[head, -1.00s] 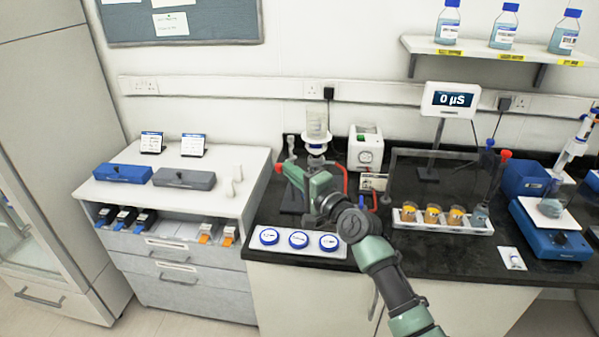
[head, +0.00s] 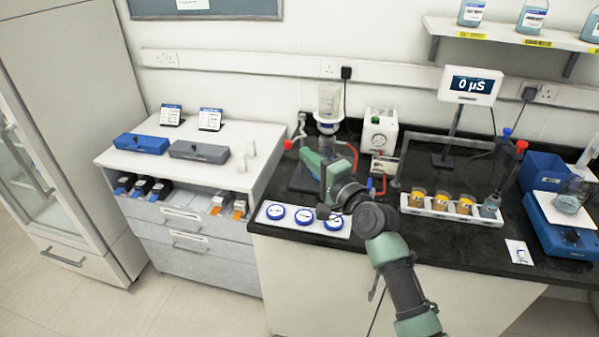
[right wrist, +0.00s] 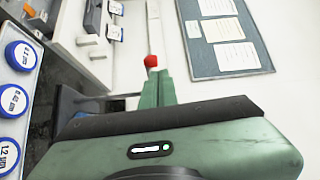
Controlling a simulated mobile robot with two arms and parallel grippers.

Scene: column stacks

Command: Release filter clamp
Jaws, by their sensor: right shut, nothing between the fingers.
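The filter funnel (head: 328,104), a clear cup on a pale base, stands upright on the bench in the head view. A collar (head: 327,127) shows at its base; I cannot tell whether it is the clamp or if it is closed. A red knob (head: 287,144) sits to the left of the funnel, and it shows in the right wrist view (right wrist: 150,61) just beyond my fingers. My right gripper (head: 306,152) is shut and empty, in front of the funnel and right of the knob. Its green fingers also show in the right wrist view (right wrist: 156,84). My left gripper is out of view.
A white pump box (head: 379,132) stands right of the funnel. A rack of orange-labelled cups (head: 441,203) is farther right. A low cabinet (head: 232,138) stands left.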

